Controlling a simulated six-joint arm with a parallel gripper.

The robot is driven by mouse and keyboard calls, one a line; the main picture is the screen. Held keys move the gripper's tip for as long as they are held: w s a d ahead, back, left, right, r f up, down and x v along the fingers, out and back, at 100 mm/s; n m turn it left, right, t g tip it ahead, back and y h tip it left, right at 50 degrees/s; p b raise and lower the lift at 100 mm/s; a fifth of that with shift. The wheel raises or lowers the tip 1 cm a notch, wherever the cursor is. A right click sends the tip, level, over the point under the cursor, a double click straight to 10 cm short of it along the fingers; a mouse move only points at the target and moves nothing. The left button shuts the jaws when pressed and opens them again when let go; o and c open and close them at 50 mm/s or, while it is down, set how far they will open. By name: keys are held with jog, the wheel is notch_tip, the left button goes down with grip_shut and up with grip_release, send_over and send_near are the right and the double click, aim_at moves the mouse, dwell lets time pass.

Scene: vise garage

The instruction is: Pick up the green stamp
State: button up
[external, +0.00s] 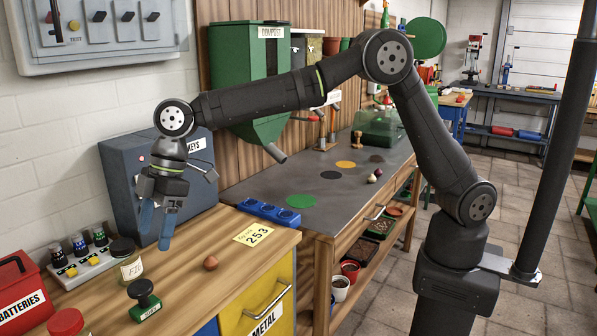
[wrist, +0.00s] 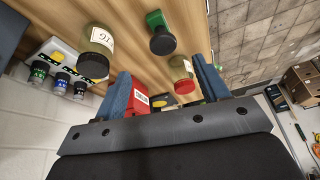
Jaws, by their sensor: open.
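The green stamp (external: 146,303) stands upright on the wooden bench top near the front edge of the external view, with a black knob handle and a green base. In the wrist view the stamp (wrist: 161,35) shows at the top centre, its black knob towards the camera. My gripper (external: 156,230) is open and empty, with blue fingers pointing down, above and behind the stamp and apart from it. In the wrist view the fingers of my gripper (wrist: 163,88) are spread, and the stamp lies beyond their tips.
A dark-lidded jar (external: 128,266) stands just behind the stamp. A red-lidded jar (external: 68,323) and a red batteries box (external: 22,296) are to its left. A tray of small bottles (external: 80,263) is behind left. A brown round object (external: 211,263) and yellow card (external: 253,235) lie right.

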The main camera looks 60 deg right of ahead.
send_over(145, 305)
jog(key=d, duration=0.3)
jog(key=f, duration=0.6)
jog(key=w+f, duration=0.1)
jog(key=f, duration=0.1)
jog(key=shift+a+f, duration=0.2)
jog(key=shift+f, duration=0.2)
jog(key=shift+x, duration=2.75)
jog(key=shift+s+a+r, duration=0.1)
jog(key=shift+s, duration=0.1)
jog(key=c, duration=1)
